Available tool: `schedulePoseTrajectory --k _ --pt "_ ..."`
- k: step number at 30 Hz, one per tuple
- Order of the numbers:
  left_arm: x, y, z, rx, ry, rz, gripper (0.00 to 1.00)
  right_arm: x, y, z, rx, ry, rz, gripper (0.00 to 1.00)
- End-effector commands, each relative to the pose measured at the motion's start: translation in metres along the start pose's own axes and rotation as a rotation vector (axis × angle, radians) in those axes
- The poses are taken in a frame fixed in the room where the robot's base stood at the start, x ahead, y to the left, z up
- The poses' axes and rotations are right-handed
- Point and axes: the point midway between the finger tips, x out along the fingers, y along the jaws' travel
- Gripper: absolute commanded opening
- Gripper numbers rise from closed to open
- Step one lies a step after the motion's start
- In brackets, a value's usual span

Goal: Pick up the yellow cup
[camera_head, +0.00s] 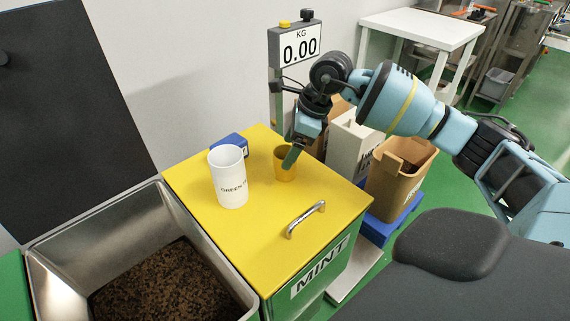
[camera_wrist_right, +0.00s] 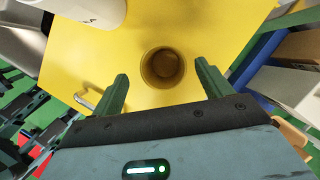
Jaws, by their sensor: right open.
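The yellow cup (camera_head: 284,166) stands upright on the yellow lid (camera_head: 262,230) of the box labelled MINT. My right gripper (camera_head: 292,158) is above and close to the cup in the head view, and one finger hides part of it. In the right wrist view, the cup (camera_wrist_right: 162,67) is seen from above, looks empty, and lies ahead of and between the two open fingers. The fingers of my right gripper (camera_wrist_right: 162,88) are apart with nothing between their tips. I cannot tell whether they touch the cup. My left gripper is not in view.
A white cup (camera_head: 228,178) labelled GREEN stands left of the yellow cup, with a small blue object (camera_head: 229,143) behind it. A metal handle (camera_head: 305,219) rises from the lid. An open bin (camera_head: 52,285) of loose tea is at left. A brown box (camera_head: 399,178) stands at right.

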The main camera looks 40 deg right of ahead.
Motion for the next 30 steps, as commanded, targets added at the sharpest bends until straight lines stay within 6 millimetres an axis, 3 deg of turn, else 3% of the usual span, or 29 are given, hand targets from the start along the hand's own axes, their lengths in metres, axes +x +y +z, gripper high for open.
schedulePoseTrajectory --k 5,14,21,30 --pt "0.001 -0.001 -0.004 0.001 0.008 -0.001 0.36 0.009 -0.001 0.001 -0.001 -0.001 0.001 0.78" --pt "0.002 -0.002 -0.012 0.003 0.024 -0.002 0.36 0.048 -0.004 0.001 0.0 -0.002 0.001 0.78" --pt "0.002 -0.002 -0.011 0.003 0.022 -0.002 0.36 0.051 -0.004 0.001 0.0 -0.001 -0.001 0.78" --pt "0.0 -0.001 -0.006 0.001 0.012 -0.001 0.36 0.051 -0.004 0.001 0.0 -0.001 -0.001 0.41"
